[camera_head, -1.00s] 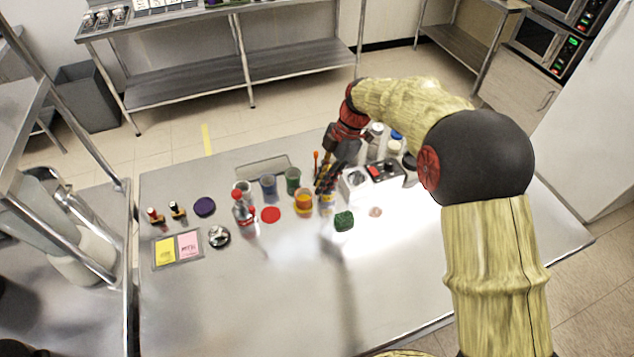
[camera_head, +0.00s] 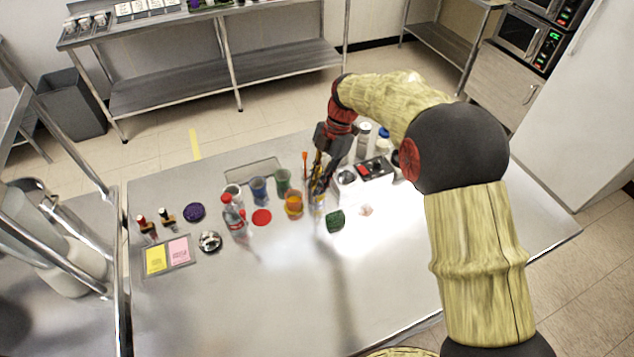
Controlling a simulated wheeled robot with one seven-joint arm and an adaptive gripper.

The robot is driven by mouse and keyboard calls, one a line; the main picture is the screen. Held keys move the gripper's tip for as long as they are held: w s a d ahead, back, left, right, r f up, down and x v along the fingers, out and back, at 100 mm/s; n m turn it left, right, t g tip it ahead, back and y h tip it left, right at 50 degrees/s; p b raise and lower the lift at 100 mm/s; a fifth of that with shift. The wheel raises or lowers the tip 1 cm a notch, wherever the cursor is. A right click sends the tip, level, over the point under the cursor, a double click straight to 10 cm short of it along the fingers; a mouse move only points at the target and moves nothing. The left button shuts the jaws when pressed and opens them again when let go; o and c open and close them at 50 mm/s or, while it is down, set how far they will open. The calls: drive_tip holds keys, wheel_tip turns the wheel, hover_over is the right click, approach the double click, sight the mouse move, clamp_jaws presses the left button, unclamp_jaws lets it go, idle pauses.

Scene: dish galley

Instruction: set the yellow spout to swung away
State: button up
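I cannot pick out a yellow spout for certain in this view. Two small upright fittings with tan-yellow parts stand at the table's far left, one with a red top (camera_head: 145,226) and one with a dark top (camera_head: 164,215); they are too small to tell what they are. My gripper (camera_head: 319,184) points down over the middle of the table, among the cups and a holder of upright utensils, well to the right of these fittings. Its dark fingers blend with the utensils behind, so their opening and any contact are unclear.
Near my gripper stand an amber cup (camera_head: 294,204), a green cup (camera_head: 283,181), a blue cup (camera_head: 258,190) and a green sponge (camera_head: 336,220). A red-capped bottle (camera_head: 233,217) stands left of them. The table's (camera_head: 250,305) front part is clear.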

drive_tip(key=o, duration=0.4)
drive_tip(key=v, duration=1.2)
idle(0.4)
